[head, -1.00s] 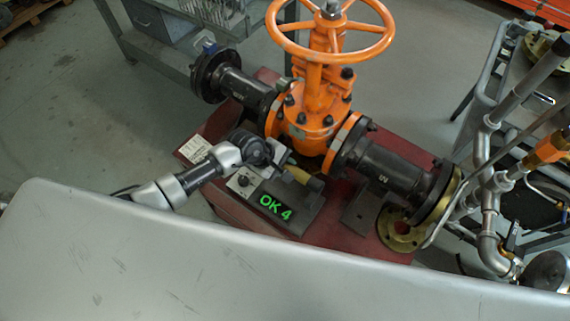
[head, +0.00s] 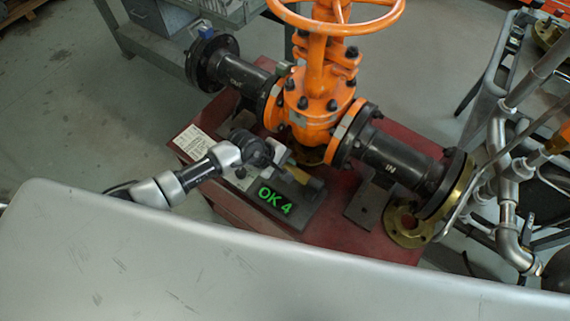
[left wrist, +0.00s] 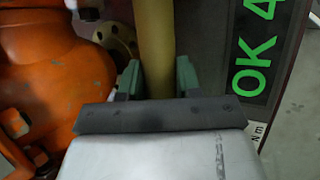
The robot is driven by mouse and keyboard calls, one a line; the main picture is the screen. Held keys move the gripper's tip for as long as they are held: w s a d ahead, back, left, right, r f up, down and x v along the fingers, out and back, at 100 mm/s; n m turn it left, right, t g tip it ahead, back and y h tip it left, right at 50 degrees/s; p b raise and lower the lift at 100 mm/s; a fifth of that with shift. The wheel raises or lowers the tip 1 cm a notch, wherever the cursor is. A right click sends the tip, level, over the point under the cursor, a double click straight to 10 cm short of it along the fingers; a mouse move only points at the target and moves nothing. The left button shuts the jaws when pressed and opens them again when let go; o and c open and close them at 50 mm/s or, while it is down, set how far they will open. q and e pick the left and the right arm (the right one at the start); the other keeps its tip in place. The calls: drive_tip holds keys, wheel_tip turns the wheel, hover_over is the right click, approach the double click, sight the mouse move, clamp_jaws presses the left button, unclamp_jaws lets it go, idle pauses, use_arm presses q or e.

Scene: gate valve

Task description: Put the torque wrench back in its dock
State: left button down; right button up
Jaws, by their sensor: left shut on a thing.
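The torque wrench shows as a yellow handle (head: 303,175) beside the orange valve, along the far edge of a grey dock-like box (head: 297,210) with a green "OK 4" display. In the left wrist view the yellow handle (left wrist: 155,45) runs between the two green fingertips. My left gripper (head: 287,163) is shut on the handle. The box with the display also shows in the left wrist view (left wrist: 218,60), close beside the handle. The wrench's head is hidden, and I cannot tell whether the wrench rests in the dock. My right gripper is out of view.
The orange gate valve (head: 320,95) with its handwheel and dark flanged pipes (head: 395,165) stands on a red base (head: 345,225) just behind the gripper. A brass flange (head: 408,228) is at right. Grey pipework (head: 505,195) and a cart stand further right.

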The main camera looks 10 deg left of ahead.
use_arm(q)
drive_tip(key=shift+w+r, duration=0.1)
drive_tip(key=shift+r, duration=0.05)
drive_tip(key=c, duration=0.7)
unclamp_jaws()
drive_tip(key=shift+c, duration=0.2)
drive_tip(key=shift+o, duration=0.2)
drive_tip(key=shift+s+f, duration=0.2)
drive_tip(key=v, duration=1.1)
drive_tip(key=shift+w+b, duration=0.15)
drive_tip(key=shift+b, duration=0.3)
drive_tip(key=shift+d, duration=0.2)
